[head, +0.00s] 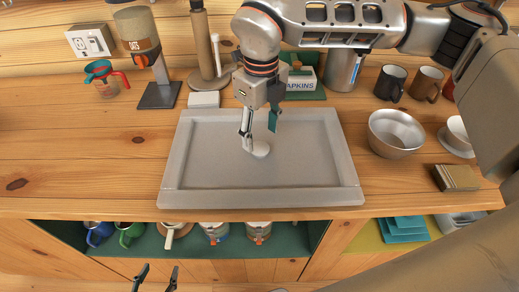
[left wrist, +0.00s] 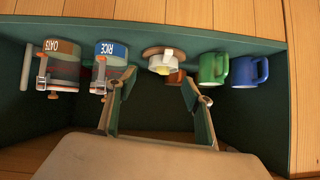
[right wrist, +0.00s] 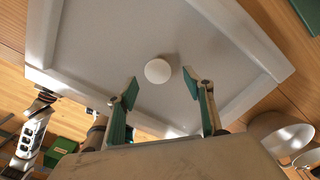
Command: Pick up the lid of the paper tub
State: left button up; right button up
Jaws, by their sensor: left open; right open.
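A small white round disc (head: 260,150), which looks like the lid, lies on the floor of the grey tray (head: 185,190). The paper tub itself I cannot make out for sure. My right gripper (head: 260,130) is open and points down just above the disc. In the right wrist view the disc (right wrist: 158,71) shows between and beyond the open fingertips (right wrist: 160,86), with nothing held. My left gripper (head: 156,277) is open and empty at the bottom of the head view. In the left wrist view its fingers (left wrist: 159,85) face the shelf under the counter.
The shelf holds a green mug (left wrist: 213,68), a blue mug (left wrist: 248,71) and jars labelled RICE (left wrist: 109,62) and OATS (left wrist: 58,62). A metal bowl (head: 396,133) and a napkin box (head: 301,80) stand near the tray. The rest of the tray floor is clear.

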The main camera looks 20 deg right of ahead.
aim_at(260, 148)
jog(key=shift+s+a+f, duration=0.1)
jog(key=shift+a+f, duration=0.05)
jog(key=shift+f, duration=2)
jog(key=shift+c, duration=0.4)
jog(key=c, duration=1.3)
jog(key=shift+r, duration=0.1)
